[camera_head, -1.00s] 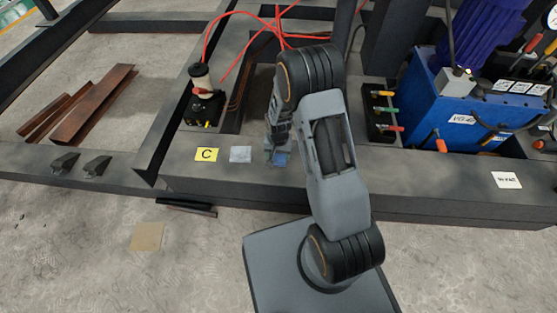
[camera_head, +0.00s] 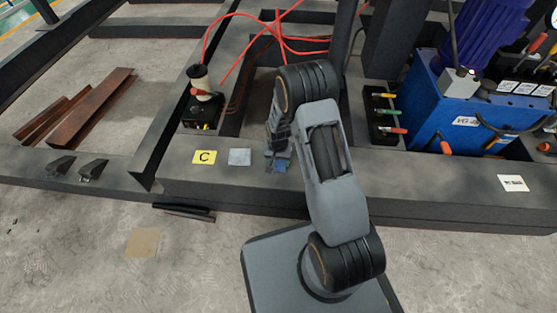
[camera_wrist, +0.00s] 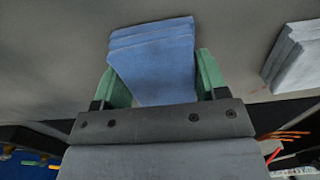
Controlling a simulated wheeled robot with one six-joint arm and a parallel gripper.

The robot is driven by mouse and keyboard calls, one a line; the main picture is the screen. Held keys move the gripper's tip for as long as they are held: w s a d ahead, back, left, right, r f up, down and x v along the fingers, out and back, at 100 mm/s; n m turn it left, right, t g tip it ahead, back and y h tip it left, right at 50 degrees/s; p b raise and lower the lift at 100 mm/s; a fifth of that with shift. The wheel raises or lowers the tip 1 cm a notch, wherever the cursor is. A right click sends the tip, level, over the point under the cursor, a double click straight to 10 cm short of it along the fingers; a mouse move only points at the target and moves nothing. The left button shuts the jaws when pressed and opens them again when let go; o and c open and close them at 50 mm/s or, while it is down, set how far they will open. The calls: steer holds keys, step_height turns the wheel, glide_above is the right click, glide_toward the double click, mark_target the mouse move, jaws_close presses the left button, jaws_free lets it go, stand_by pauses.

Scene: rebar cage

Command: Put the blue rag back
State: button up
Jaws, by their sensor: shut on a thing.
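The blue rag (camera_wrist: 152,60) is a folded, layered cloth in the wrist view, between the two green fingers of my gripper (camera_wrist: 155,78). My gripper is shut on it. In the head view the blue rag (camera_head: 280,166) shows as a small blue patch on or just above the dark beam top, below my gripper (camera_head: 278,155). My arm hides part of that area. I cannot tell whether the rag touches the beam.
A grey folded cloth (camera_head: 240,157) lies left of my gripper; it also shows in the wrist view (camera_wrist: 294,58). A rack of clamps (camera_head: 384,115) and a blue machine (camera_head: 463,105) stand right.

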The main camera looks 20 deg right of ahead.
steer(key=shift+f, duration=0.2)
steer(key=o, duration=0.8)
steer(key=shift+r, duration=0.1)
steer(key=s+r+n+t+p, duration=0.1)
steer(key=s+r+p, duration=0.2)
steer(key=r, duration=1.1)
steer(key=s+r+n+p, duration=0.15)
steer(key=s+r, duration=0.25)
steer(key=r, duration=1)
steer(key=s+r, duration=0.2)
steer(key=s, duration=0.1)
steer(key=s+r+n+t, duration=0.1)
steer(key=s+r, duration=0.2)
steer(key=s, duration=0.1)
steer(key=s+r+n+p, duration=0.1)
steer(key=s+r, duration=0.1)
steer(key=s, duration=0.2)
steer(key=shift+s+d+r+t, duration=0.15)
steer(key=shift+r+t, duration=0.05)
steer(key=shift+t, duration=0.2)
steer(key=shift+r, duration=0.1)
